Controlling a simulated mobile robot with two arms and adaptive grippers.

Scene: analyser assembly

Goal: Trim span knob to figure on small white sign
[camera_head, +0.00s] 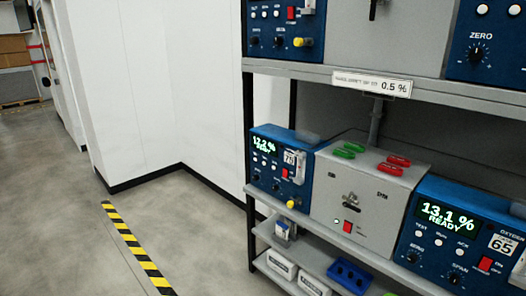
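The small white sign (372,84) hangs on the front edge of the upper shelf. Its small print is too blurred to read surely, but it ends in "0.5 %". On the middle shelf, the right blue analyser (430,245) shows "13.1 % READY" on its green display (441,216) and bears a "65" tag. Its black span knob (455,279) is at the lower front, right of the zero knob (413,257). Neither gripper shows.
More blue units, one with a zero knob (476,54), are on the upper shelf. White boxes and a blue tray (348,275) are on the bottom shelf. Open floor lies left, with a yellow-black stripe (136,246).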

